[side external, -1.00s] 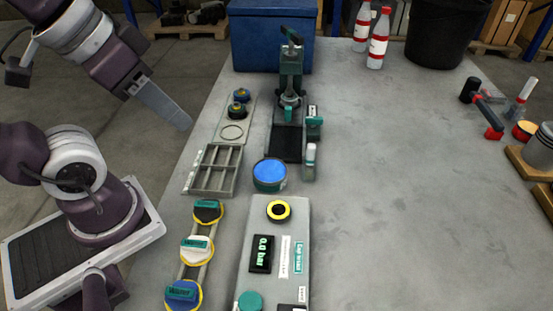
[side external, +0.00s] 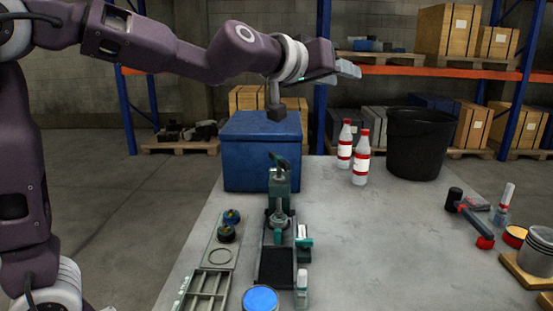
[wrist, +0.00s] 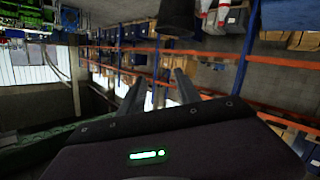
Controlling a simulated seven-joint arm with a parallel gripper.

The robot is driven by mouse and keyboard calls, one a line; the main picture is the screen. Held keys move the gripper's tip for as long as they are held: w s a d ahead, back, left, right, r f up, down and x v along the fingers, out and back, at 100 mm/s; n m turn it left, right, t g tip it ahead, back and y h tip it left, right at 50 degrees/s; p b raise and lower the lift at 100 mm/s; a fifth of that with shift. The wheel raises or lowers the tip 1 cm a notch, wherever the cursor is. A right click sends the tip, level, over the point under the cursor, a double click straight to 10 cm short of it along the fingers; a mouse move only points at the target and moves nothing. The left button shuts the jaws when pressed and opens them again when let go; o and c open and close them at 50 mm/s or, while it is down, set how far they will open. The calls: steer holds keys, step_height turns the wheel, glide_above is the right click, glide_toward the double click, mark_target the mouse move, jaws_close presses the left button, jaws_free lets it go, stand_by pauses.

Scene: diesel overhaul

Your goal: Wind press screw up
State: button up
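The green press (side external: 279,205) stands upright on the bench in front of the blue box. Its screw has a dark green handle (side external: 278,162) on top, tilted in this view. A dark bed plate (side external: 275,267) lies in front of the press. My gripper (side external: 350,69) is raised well above and behind the press, to its right in the side view, pointing to the right. In the wrist view my gripper (wrist: 160,88) shows two fingers apart with nothing between them. The press is not in the wrist view.
A blue box (side external: 247,150) stands behind the press. Two white-and-red bottles (side external: 361,160) and a black bucket (side external: 416,145) stand at the back right. A red-handled tool (side external: 474,224) lies far right. The middle right of the bench is clear.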

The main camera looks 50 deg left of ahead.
steer(key=w+a+f+n+g+y, duration=0.2)
steer(key=w+a+f+n+y, duration=0.45)
steer(key=w+a+y, duration=0.3)
steer(key=n+g+y, duration=0.4)
steer(key=g+y, duration=0.4)
glide_toward(276, 155)
step_height(276, 155, up, 5)
steer(key=a, duration=0.3)
steer(key=shift+h, duration=0.25)
steer(key=f, duration=0.2)
steer(key=w+f, duration=0.1)
steer(key=f, duration=0.2)
steer(key=shift+f, duration=0.1)
steer(key=x, duration=0.6)
steer(key=shift+w+a, duration=0.1)
steer(key=shift+a, duration=0.25)
jaws_close()
